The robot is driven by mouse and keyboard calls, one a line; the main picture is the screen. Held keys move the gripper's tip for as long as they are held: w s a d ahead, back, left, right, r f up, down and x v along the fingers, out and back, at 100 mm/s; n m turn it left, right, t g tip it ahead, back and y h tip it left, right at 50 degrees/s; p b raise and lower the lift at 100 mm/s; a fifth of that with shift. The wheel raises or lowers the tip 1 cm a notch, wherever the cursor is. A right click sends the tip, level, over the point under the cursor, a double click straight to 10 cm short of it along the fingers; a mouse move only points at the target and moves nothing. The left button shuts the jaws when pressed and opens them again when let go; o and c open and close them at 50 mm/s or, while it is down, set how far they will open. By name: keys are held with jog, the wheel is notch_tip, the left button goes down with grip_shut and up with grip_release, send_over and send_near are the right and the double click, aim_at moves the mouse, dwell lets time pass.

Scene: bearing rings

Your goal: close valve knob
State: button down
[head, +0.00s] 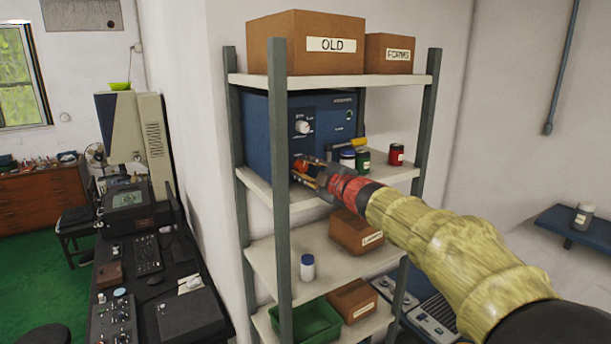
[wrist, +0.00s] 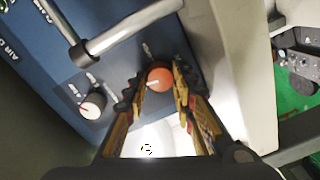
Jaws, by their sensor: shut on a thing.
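A blue machine (head: 267,135) stands on the upper middle shelf, and its panel fills much of the wrist view (wrist: 60,60). A round orange-red knob (wrist: 160,78) with a pale pointer mark is on its panel; it also shows in the head view (head: 301,165). My gripper (head: 304,173) reaches the knob, with its fingers on both sides of it in the wrist view (wrist: 159,88), shut on it. A white knob (head: 303,127) sits higher on the panel; a white knob with a red mark (wrist: 92,105) shows in the wrist view. The panel lettering is mostly unreadable.
A grey bar handle (wrist: 125,30) crosses the panel near the knob. A grey shelf post (head: 281,180) stands just left of my gripper. Jars, one green (head: 363,160) and one red (head: 396,155), stand to the right. The OLD box (head: 300,60) is above.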

jog(key=shift+f+n+b, duration=0.1)
jog(key=shift+n+b, duration=0.55)
jog(key=shift+n, duration=0.55)
jog(key=c, duration=2.6)
grip_release()
grip_shut()
jog(key=o, duration=1.1)
grip_release()
jog(key=shift+s, duration=0.1)
jog(key=v, duration=1.2)
jog(key=shift+a, duration=0.1)
